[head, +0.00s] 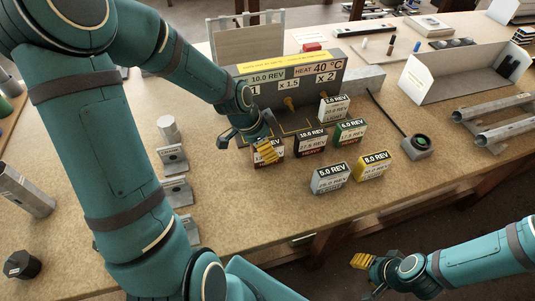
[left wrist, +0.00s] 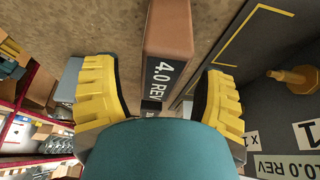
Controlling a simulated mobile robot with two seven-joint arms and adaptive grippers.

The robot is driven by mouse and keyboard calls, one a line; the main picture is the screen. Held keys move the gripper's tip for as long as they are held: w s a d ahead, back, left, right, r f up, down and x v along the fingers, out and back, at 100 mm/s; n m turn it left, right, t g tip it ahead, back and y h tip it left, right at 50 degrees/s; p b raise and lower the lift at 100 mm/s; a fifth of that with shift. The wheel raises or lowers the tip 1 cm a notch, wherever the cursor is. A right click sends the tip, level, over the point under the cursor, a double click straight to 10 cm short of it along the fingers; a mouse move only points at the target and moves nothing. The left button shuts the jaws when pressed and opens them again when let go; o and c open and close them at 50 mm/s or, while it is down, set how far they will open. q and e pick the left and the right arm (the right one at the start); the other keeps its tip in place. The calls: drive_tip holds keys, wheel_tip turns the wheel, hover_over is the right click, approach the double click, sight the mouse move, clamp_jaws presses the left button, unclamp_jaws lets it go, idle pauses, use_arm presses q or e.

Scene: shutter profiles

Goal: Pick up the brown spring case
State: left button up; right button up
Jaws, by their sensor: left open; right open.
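The brown spring case (left wrist: 168,36), marked 4.0 REV, lies between the two yellow fingers of my left gripper (left wrist: 160,92) in the left wrist view. Gaps show on both sides, so the fingers are open around it and not closed on it. In the head view my left gripper (head: 266,150) is over the case and hides most of it, in front of the grey test box. My right gripper (head: 362,262) is open and empty, off the front edge of the bench at lower right.
A dark 10.0 REV case (head: 311,142) stands just right of the left gripper. The grey test box (head: 300,84) is behind. Metal brackets (head: 175,160) stand to the left.

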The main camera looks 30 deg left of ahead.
use_arm(q)
drive_tip(key=shift+w+d+f, duration=0.15)
drive_tip(key=shift+f, duration=0.3)
clamp_jaws()
drive_tip(key=shift+r, duration=0.1)
